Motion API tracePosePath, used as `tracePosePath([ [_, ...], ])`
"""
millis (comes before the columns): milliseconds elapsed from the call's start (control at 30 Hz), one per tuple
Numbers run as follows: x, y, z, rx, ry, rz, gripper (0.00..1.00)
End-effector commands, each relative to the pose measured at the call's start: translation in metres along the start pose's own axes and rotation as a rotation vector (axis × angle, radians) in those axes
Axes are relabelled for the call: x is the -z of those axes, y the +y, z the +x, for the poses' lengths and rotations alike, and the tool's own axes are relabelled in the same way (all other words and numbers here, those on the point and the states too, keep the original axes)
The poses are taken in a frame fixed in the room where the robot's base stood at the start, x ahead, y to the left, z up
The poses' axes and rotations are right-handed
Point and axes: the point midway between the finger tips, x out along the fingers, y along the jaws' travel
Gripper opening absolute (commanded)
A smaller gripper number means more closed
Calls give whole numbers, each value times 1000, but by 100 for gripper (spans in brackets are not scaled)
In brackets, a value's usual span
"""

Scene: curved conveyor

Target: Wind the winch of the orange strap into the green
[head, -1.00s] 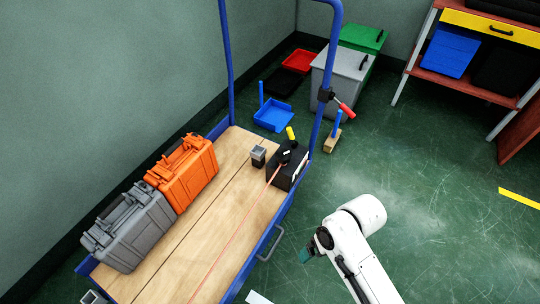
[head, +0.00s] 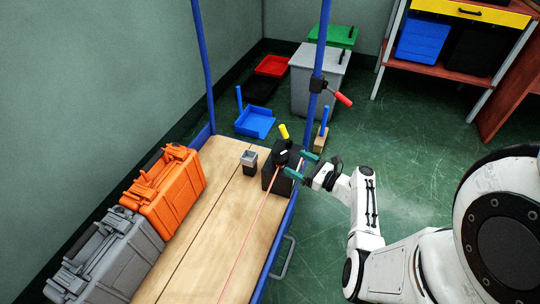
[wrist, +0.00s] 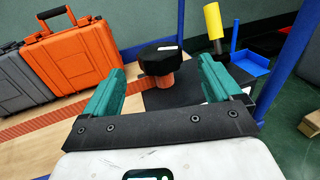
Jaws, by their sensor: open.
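The winch (head: 279,172) is a black block at the far right corner of the wooden cart deck, with a yellow crank handle (head: 284,132) standing up. The orange strap (head: 246,234) runs from it along the deck toward the near end. In the wrist view the winch's black top (wrist: 160,56) and the orange strap wound below it show between my fingers; the yellow handle (wrist: 213,22) is beyond, to the right. My gripper (head: 300,166) is open with teal fingers, close beside the winch's right side. Contact cannot be told. A green mark on the winch cannot be made out.
A small grey-topped black block (head: 249,161) stands left of the winch. Orange (head: 166,190) and grey (head: 108,258) cases sit along the deck's left. A blue cart post (head: 318,70) with a red-handled clamp (head: 342,99) rises behind the winch. Floor to the right is open.

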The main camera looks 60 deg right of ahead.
Motion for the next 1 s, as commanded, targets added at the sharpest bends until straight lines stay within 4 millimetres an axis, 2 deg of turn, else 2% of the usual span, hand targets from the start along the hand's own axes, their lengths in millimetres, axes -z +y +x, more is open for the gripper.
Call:
tracePosePath([
  [300,4,3,58,-8,1,-4,91],
  [500,3,2,84,-7,3,-6,91],
  [700,1,3,95,-5,4,-5,91],
  [933,1,3,96,-6,4,-5,91],
  [1000,1,3,96,-6,4,-5,86],
])
